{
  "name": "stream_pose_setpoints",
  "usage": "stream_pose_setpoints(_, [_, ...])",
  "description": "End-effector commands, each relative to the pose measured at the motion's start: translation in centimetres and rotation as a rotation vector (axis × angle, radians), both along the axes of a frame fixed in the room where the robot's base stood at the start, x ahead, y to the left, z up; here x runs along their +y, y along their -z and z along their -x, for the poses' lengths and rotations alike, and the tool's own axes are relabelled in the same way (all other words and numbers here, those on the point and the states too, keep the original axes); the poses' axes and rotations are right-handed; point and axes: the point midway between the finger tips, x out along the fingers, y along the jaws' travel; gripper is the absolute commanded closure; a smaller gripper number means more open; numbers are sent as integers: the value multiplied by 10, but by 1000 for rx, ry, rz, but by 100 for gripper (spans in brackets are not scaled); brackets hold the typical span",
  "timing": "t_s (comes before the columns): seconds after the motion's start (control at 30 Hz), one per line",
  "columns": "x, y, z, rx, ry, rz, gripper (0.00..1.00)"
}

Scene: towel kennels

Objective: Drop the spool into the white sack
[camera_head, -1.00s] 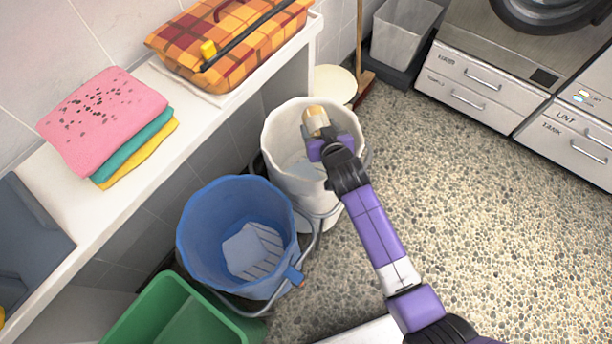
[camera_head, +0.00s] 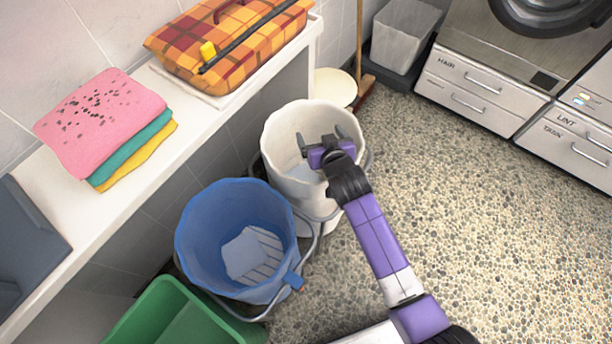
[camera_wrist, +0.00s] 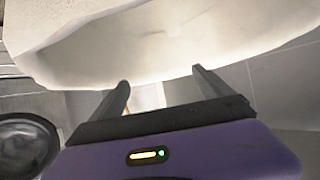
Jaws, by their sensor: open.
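The white sack (camera_head: 285,150) stands open on the floor beside the shelf, to the right of a blue bucket. My gripper (camera_head: 322,138) is over its mouth, with its two fingers apart and nothing held between them. In the wrist view my gripper (camera_wrist: 160,77) is also open, and a large pale curved surface, probably the sack, fills the top. The spool does not show clearly in the current head view. A small pale and orange patch lies beyond the fingers in the wrist view, but I cannot tell what it is.
The blue bucket (camera_head: 191,240) and a green bin (camera_head: 150,310) stand left of the sack. A white shelf (camera_head: 190,125) holds folded towels (camera_head: 100,118) and a plaid bag (camera_head: 225,45). A broom (camera_head: 360,40) is behind. Speckled floor at right is clear.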

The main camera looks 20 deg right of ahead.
Motion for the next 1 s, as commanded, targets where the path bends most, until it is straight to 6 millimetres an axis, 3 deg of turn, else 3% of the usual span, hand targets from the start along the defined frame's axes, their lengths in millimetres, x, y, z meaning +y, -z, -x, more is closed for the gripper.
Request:
stream_pose_setpoints(0.4, [5,-30,53,-1,0,0,10])
stream_pose_setpoints(1.0, [5,-33,59,-1,-1,2,10])
